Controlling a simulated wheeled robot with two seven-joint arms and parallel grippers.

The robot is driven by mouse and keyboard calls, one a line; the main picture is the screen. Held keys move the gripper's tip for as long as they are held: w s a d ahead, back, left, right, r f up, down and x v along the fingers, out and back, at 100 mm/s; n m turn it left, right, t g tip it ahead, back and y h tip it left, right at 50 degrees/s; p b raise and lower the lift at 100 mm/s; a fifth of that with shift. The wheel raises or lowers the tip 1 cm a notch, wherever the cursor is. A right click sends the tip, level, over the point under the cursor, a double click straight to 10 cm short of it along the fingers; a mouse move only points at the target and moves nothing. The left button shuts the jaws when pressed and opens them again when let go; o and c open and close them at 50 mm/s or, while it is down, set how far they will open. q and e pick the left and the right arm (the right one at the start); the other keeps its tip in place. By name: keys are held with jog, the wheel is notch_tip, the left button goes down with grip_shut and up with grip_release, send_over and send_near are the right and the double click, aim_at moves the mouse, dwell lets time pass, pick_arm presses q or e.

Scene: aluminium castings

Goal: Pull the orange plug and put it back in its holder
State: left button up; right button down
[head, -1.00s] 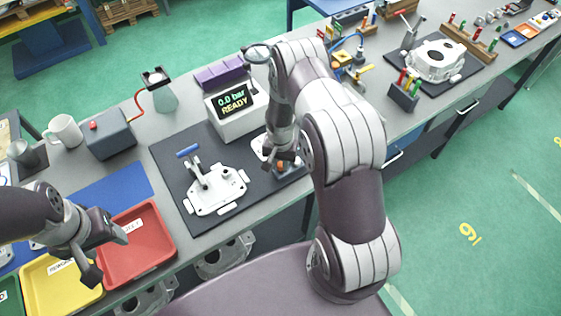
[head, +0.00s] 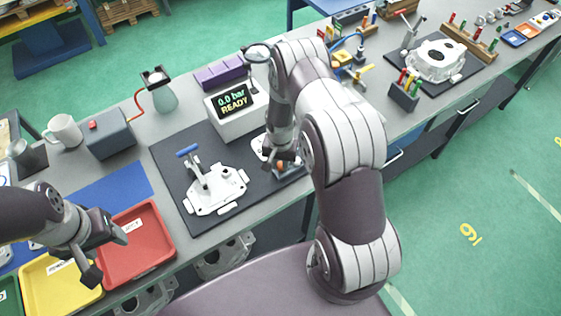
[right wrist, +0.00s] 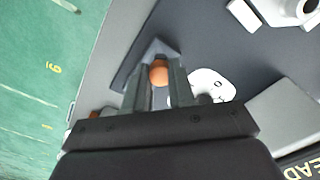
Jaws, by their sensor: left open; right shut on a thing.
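The orange plug (right wrist: 159,73) sits between the fingers of my right gripper (right wrist: 159,66) in the right wrist view. The gripper is shut on it. A dark grey block (right wrist: 170,46), seemingly the holder, lies at the fingertips; I cannot tell whether the plug is seated in it. In the head view the right gripper (head: 283,162) is low over the right end of the dark mat, and a bit of the orange plug (head: 281,167) shows. A white casting part (head: 259,146) lies beside it, partly hidden. My left gripper (head: 108,256) is open and empty above the trays.
A white casting with a blue-handled clamp (head: 215,190) stands on the dark mat (head: 170,158). Behind it is a display box (head: 237,120) reading "0.0 bar READY". Red (head: 160,236) and yellow (head: 40,290) trays are at the left front. My right arm hides part of the bench.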

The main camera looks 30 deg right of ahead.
aim_at(280, 165)
jog(key=shift+f+b, duration=0.95)
jog(key=shift+f, duration=0.3)
jog(key=c, duration=0.9)
grip_release()
jog(key=shift+r, duration=0.1)
jog(key=shift+o, duration=0.2)
notch_tip(280, 165, up, 13)
jog(key=b, duration=0.3)
jog(key=shift+f, duration=0.2)
